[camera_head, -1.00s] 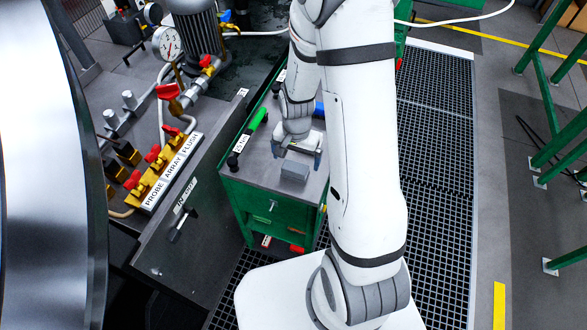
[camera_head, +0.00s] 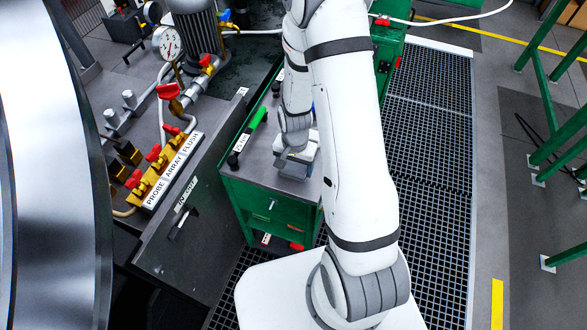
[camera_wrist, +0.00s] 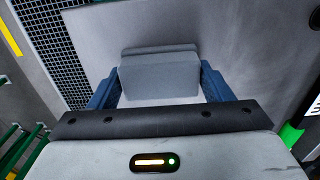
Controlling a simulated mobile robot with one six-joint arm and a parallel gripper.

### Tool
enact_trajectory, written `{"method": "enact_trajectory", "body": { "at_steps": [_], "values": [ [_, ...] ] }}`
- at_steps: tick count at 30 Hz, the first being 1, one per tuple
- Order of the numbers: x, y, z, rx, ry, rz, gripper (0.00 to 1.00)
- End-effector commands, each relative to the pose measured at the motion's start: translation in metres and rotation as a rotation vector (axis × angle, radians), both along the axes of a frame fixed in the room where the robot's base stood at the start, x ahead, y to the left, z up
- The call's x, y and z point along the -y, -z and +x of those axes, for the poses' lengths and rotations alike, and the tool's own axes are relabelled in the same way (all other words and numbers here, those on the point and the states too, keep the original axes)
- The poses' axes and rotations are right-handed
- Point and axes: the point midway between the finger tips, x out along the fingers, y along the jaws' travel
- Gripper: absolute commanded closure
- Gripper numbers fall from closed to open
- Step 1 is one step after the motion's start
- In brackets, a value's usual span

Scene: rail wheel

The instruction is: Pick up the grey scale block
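The grey scale block (camera_wrist: 160,77) lies on the grey top of the green cabinet (camera_head: 262,180). In the wrist view it sits between the two blue fingers of my gripper (camera_wrist: 158,88), with a narrow gap visible near each finger. In the head view my gripper (camera_head: 295,165) is down at the cabinet top, over the block, and hides most of it. The fingers are apart and stand on either side of the block; I see no clear grip on it.
A green-handled tool (camera_head: 254,124) lies on the cabinet top left of my gripper, and its green end (camera_wrist: 291,135) shows in the wrist view. A valve panel labelled PROBE ARRAY FLUSH (camera_head: 172,170) stands further left. Dark floor grating (camera_head: 432,160) lies to the right.

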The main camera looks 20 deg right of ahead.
Motion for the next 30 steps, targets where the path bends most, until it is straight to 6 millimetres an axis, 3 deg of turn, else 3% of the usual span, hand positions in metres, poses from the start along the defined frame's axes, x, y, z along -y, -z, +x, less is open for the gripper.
{"method": "enact_trajectory", "body": {
  "at_steps": [8, 19, 23, 30],
  "values": [
    [0.0, 0.0, 0.0, 0.0, -0.001, 0.0, 0.51],
    [-0.001, -0.005, 0.001, 0.002, -0.001, 0.0, 0.51],
    [-0.001, -0.016, 0.001, 0.004, -0.001, 0.0, 0.51],
    [-0.001, -0.055, 0.001, 0.007, -0.002, 0.0, 0.51]
  ]
}}
